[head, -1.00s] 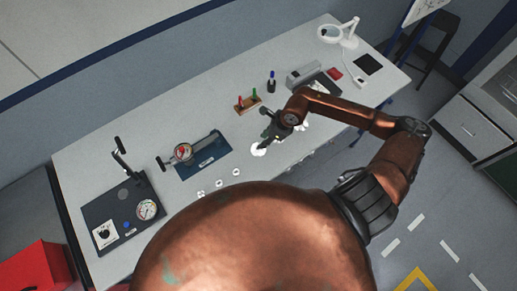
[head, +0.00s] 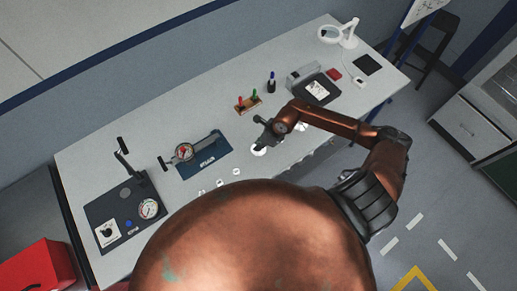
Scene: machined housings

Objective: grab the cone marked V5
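Several small white pieces lie in a loose line along the near side of the table; their markings are too small to read, so I cannot tell which is the cone marked V5. One white piece (head: 258,151) is right beside my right gripper (head: 262,142), which points down at it. Others, such as a white piece (head: 220,183) and another (head: 236,171), lie to the left. The fingers are small and dark, and I cannot tell whether they are open or touch the piece. My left gripper is out of view.
A dial gauge on a blue plate (head: 210,160) lies left of the gripper. A wooden stand with red and green items (head: 248,104) is behind it. A black gauge panel (head: 120,232) is at the left end, a magnifier lamp (head: 340,34) at the far right.

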